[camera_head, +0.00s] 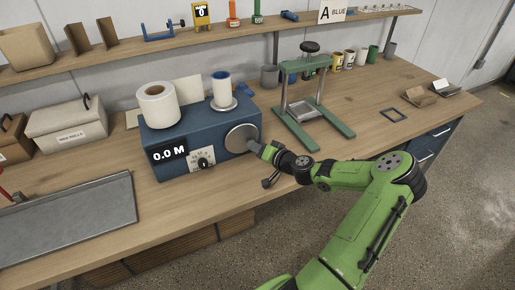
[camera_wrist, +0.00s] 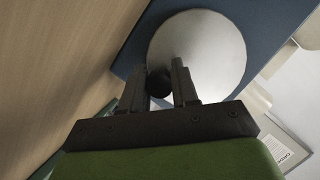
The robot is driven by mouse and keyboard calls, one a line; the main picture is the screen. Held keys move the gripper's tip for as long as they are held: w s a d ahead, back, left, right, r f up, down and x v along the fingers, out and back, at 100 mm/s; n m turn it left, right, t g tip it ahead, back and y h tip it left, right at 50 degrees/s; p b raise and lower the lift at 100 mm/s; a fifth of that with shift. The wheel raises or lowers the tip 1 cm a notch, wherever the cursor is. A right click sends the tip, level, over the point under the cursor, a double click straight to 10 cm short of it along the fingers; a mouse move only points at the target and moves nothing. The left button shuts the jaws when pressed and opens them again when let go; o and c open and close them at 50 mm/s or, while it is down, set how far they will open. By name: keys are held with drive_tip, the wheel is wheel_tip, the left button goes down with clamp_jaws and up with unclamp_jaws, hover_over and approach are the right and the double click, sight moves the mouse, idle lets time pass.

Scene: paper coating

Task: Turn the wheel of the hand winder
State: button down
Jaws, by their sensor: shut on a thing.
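The hand winder is a blue box (camera_head: 177,142) on the bench, with a white roll (camera_head: 157,106) and a smaller spool (camera_head: 222,90) on top. Its front display reads 0.0 M. The wheel, a round silver disc (camera_head: 242,139), is on the box's right side and also shows in the wrist view (camera_wrist: 215,45). My gripper (camera_head: 262,148) is at the wheel. In the wrist view its two fingers (camera_wrist: 163,84) are shut on a dark round knob (camera_wrist: 158,82) near the disc's edge. The knob is partly hidden between the fingers.
A green press frame (camera_head: 303,105) stands close behind and right of my gripper. A grey metal tray (camera_head: 70,225) lies at the left of the bench. A shelf (camera_head: 130,58) with small tools runs along the back. The bench front near the winder is clear.

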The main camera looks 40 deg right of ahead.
drive_tip(key=shift+w+a+f+m+t+y+b, duration=0.1)
drive_tip(key=shift+a+f+m+t+y+b, duration=0.2)
drive_tip(key=shift+m, duration=0.25)
drive_tip(key=shift+a+f+m+t+y+b, duration=0.1)
drive_tip(key=shift+f+m+t+b, duration=0.1)
drive_tip(key=shift+f+m+b, duration=0.25)
drive_tip(key=shift+a+r+m, duration=0.1)
drive_tip(key=shift+a+m, duration=0.05)
drive_tip(key=shift+m, duration=0.45)
drive_tip(key=c, duration=0.8)
unclamp_jaws()
drive_tip(key=shift+c, duration=0.2)
drive_tip(key=s+d+r+p, duration=0.1)
drive_tip(key=s+r, duration=0.1)
drive_tip(key=s, duration=1.3)
drive_tip(key=shift+s+r, duration=0.25)
drive_tip(key=shift+r, duration=0.05)
